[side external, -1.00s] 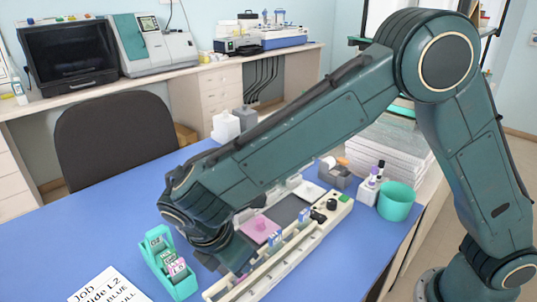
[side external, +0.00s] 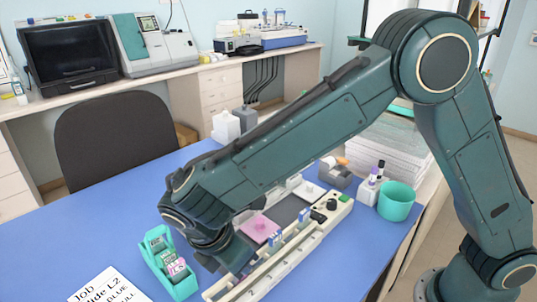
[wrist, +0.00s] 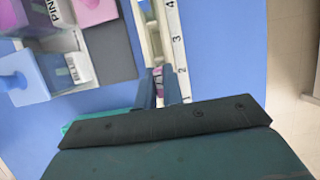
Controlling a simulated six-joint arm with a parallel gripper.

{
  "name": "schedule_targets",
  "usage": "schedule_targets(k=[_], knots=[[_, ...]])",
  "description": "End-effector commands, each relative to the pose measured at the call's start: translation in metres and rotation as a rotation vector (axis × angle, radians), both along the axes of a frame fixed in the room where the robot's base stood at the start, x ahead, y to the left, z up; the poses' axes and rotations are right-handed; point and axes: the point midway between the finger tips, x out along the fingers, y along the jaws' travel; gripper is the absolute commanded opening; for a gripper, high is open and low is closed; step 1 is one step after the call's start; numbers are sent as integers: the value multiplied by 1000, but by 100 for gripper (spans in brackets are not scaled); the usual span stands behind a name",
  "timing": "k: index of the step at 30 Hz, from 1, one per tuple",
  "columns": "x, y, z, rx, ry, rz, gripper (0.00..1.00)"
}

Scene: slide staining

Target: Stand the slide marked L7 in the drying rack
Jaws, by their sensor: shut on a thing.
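My gripper (wrist: 160,88) is shut on a slide with a pink end (wrist: 157,78), seen between its fingers in the wrist view. The marking on this slide is too small to read. The gripper is over the numbered end of a long cream rail (side external: 285,265), near the figures 1 and 2. I cannot tell whether the slide touches the rail. In the side view my gripper is mostly hidden by the wrist. A teal slide holder (side external: 158,243) stands left of the gripper, with pink-labelled slides (side external: 176,267) in it. I cannot tell for sure which is the drying rack.
A teal cup (side external: 396,201) stands at the right. A printed card (side external: 108,288) lies at the front left. Blue table (side external: 95,236) is clear at left.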

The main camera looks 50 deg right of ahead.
Motion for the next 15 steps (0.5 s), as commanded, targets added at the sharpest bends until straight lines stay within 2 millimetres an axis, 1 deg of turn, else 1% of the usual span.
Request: schedule_targets(k=[15], knots=[[0,0,-5,0,0,0,0]])
